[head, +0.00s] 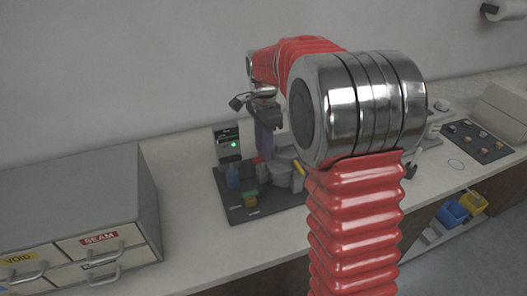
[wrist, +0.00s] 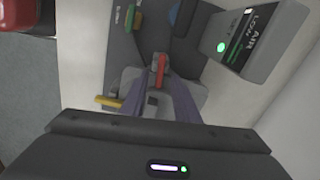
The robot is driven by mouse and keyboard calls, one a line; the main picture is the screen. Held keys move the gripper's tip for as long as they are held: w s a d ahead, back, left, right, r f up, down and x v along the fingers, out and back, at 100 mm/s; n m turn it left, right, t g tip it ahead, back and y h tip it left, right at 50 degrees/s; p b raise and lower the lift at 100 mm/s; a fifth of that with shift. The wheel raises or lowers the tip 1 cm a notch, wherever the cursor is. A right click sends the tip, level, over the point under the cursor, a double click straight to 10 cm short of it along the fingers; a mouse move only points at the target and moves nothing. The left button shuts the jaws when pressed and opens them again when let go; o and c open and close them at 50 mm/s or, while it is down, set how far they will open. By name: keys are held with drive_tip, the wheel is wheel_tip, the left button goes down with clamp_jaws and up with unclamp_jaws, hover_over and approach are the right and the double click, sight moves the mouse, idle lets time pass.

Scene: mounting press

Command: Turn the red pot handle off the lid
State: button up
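The grey pot (head: 279,174) stands on a dark base plate, partly hidden by my arm in the head view. It also shows in the wrist view (wrist: 203,92), below my gripper. The red handle (wrist: 161,65) shows on top of the pot in the wrist view. In the head view only a small red part (head: 257,160) of it shows. My gripper (head: 264,157) points down over the pot. In the wrist view its two purple fingers (wrist: 156,88) stand apart, with the red handle near their tips. I cannot tell whether they touch it.
A yellow handle (wrist: 108,101) sticks out beside the pot. A grey gauge box (head: 228,145) with a green light stands close behind it. A blue object (head: 233,178) and green and yellow blocks (head: 250,199) are near. A drawer cabinet (head: 75,205) stands left.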

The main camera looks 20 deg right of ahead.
drive_tip(key=shift+f, duration=1.15)
drive_tip(key=shift+c, duration=0.4)
clamp_jaws()
